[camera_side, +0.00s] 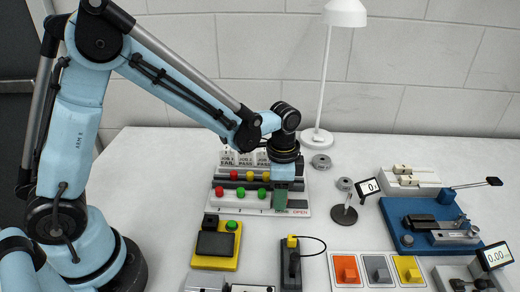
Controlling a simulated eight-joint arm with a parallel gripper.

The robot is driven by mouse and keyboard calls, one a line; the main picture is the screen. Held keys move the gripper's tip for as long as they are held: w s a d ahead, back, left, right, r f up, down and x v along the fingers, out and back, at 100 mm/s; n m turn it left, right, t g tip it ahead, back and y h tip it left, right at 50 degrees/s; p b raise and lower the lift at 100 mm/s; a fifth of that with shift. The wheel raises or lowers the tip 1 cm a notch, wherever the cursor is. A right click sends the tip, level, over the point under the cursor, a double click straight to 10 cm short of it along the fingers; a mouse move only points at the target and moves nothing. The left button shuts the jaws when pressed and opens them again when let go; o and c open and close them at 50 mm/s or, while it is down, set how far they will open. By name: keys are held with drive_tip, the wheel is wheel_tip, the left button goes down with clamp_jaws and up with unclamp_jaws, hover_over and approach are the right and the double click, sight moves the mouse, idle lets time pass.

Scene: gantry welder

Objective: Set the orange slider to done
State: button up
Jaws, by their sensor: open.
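The status board (230,206) carries red, yellow and green knobs and job cards. A blue fixture (410,238) lies right. A lamp (317,136) stands behind.

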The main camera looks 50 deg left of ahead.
wheel_tip(320, 180, up, 12)
idle(0.6)
drive_tip(key=s+a+n+t, duration=0.7)
drive_tip(key=s+n, duration=0.2)
drive_tip(key=s, duration=0.1)
idle(0.4)
drive_tip(key=shift+s+a+r, duration=0.1)
idle(0.7)
